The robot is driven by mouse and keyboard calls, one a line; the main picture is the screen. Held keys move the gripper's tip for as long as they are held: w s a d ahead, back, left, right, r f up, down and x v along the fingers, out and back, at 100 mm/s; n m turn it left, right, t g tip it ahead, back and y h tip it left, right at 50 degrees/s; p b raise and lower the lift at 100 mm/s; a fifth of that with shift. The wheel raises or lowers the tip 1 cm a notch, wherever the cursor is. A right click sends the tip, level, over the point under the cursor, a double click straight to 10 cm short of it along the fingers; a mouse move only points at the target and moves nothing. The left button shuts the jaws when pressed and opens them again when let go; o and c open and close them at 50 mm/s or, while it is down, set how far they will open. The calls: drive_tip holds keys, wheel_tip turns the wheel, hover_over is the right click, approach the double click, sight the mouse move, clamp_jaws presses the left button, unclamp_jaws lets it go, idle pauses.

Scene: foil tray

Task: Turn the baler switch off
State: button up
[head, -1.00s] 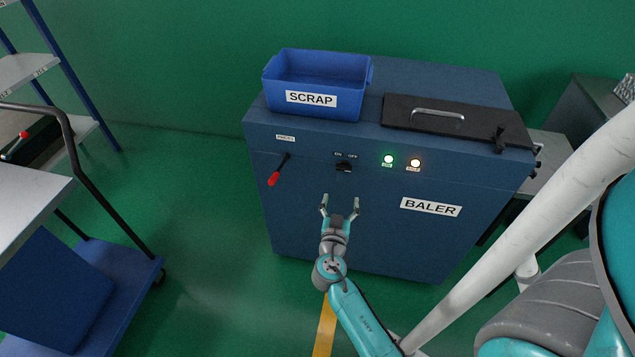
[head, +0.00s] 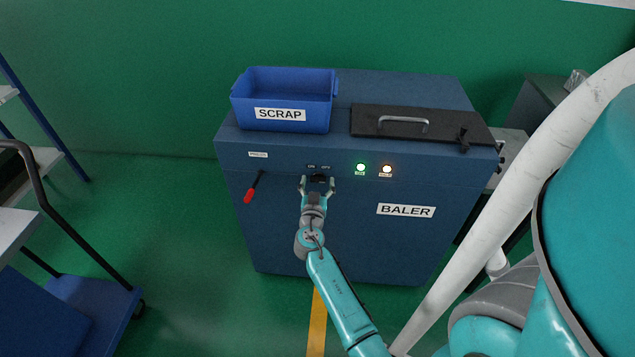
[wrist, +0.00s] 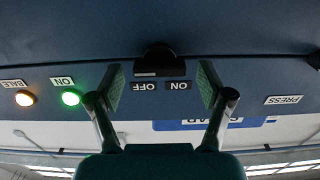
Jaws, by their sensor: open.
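The baler (head: 330,225) is a dark blue cabinet. Its black switch (head: 318,178) sits on the front face under small ON and OFF labels, and it also shows in the wrist view (wrist: 160,66), which is upside down. My gripper (head: 317,184) is at the switch with its fingers open, one on each side of it. In the wrist view the two green-padded fingertips (wrist: 160,85) stand apart with a gap to the switch body on both sides. The ON lamp (head: 361,168) glows green and the BALE lamp (head: 387,169) glows amber.
A red-handled lever (head: 250,193) hangs left of the switch. A blue SCRAP bin (head: 283,100) and a black lid with a handle (head: 420,124) are on top of the baler. A trolley (head: 95,300) stands at the left. The floor between is clear.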

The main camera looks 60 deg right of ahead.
drive_tip(key=shift+d, duration=0.2)
drive_tip(key=c, duration=1.2)
drive_tip(key=shift+o, duration=0.2)
drive_tip(key=n, duration=0.6)
drive_tip(key=shift+w+a, duration=0.1)
drive_tip(key=shift+w, duration=0.1)
drive_tip(key=n, duration=0.6)
drive_tip(key=shift+f, duration=0.15)
